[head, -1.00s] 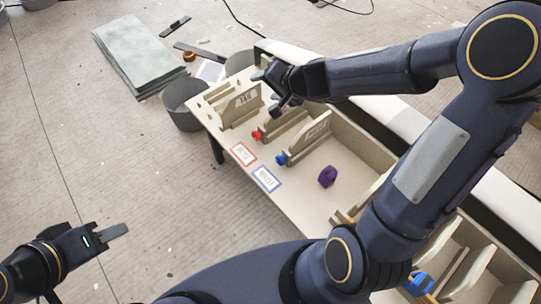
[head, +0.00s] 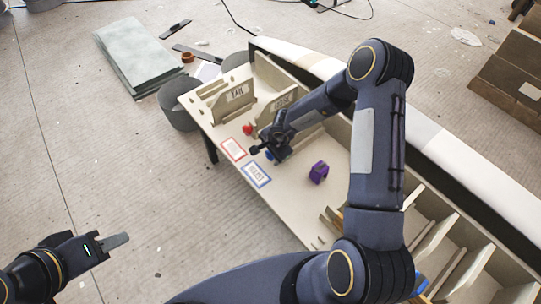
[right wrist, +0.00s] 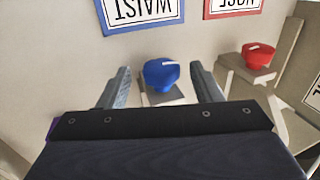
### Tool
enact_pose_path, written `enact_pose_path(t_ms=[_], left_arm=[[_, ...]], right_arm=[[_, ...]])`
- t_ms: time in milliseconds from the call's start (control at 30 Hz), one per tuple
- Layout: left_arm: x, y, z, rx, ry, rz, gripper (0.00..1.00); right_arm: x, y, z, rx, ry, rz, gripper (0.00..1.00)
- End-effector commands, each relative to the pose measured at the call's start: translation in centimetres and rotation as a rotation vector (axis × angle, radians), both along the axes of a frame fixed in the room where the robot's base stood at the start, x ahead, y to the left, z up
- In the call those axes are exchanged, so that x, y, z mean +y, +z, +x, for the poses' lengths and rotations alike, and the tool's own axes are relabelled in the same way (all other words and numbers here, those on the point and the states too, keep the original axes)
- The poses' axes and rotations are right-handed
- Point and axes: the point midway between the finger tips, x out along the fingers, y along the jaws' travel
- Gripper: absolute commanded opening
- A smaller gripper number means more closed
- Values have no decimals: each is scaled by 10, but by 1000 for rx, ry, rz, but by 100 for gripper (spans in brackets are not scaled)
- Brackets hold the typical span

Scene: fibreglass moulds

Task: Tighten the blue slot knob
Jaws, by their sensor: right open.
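The blue knob (right wrist: 161,75) sits on a light slotted block, with a pale mark on its top, below the blue-framed WAIST label (right wrist: 143,12) in the right wrist view. In the head view only a bit of the blue knob (head: 270,155) shows beside my right gripper (head: 268,152). My right gripper (right wrist: 162,88) is open, one finger on each side of the knob, with visible gaps. The knob is between the fingers, not gripped. My left gripper (head: 118,240) is far away at lower left, over the floor; its fingers look like one bar.
A purple piece (head: 319,172) lies on the bench (head: 292,198). Upright panels, one marked TAIL (head: 237,93), stand behind. More blue (head: 421,283) shows at lower right, partly hidden by my arm.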

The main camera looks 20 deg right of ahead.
Motion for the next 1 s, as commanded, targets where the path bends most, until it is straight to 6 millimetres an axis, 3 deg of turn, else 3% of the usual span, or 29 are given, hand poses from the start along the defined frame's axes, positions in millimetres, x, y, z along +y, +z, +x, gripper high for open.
enact_pose_path(t_ms=[367, 700, 833, 1000], left_arm=[[0, -3, 0, 0, 0, 0, 36], [0, -3, 0, 0, 0, 0, 36], [0, -8, 0, 0, 0, 0, 36], [0, -35, 0, 0, 0, 0, 36]], right_arm=[[1, -8, 3, -2, 0, 1, 59], [1, -8, 3, -2, 0, 1, 16], [0, -10, 3, -11, 0, 1, 14], [-1, -14, 4, -76, 0, 16, 14]])
